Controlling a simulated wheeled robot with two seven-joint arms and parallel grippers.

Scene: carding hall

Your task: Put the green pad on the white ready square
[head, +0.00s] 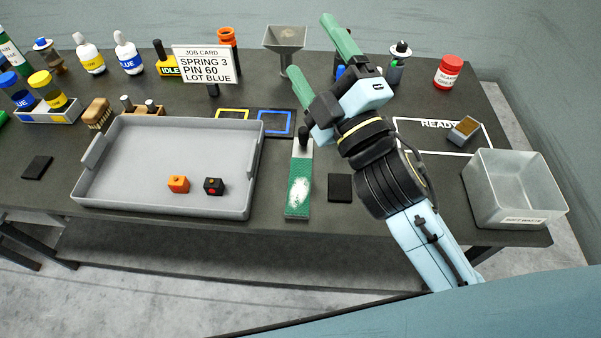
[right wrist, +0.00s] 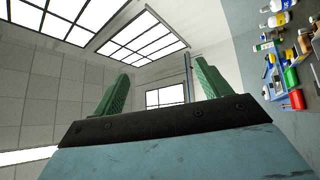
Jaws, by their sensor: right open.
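A long flat green pad (head: 298,194) with a whitish patch lies on the dark bench, right of the grey tray. Its far end is grey with a black knob. The white ready square (head: 437,125) is a white outline marked READY on the bench at right, partly behind my right arm. A small grey block with a brown-orange top (head: 464,130) sits at its right side. My right gripper (head: 322,63) is open and empty, above the back of the bench, beyond the green pad. Its green fingers (right wrist: 160,92) show apart in the right wrist view. My left gripper is out of view.
The grey tray (head: 130,130) holds an orange and a black block. A translucent bin (head: 515,200) stands at the front right. A dark square (head: 340,187) lies beside the pad. A job card (head: 206,64), a funnel (head: 285,38) and bottles line the back.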

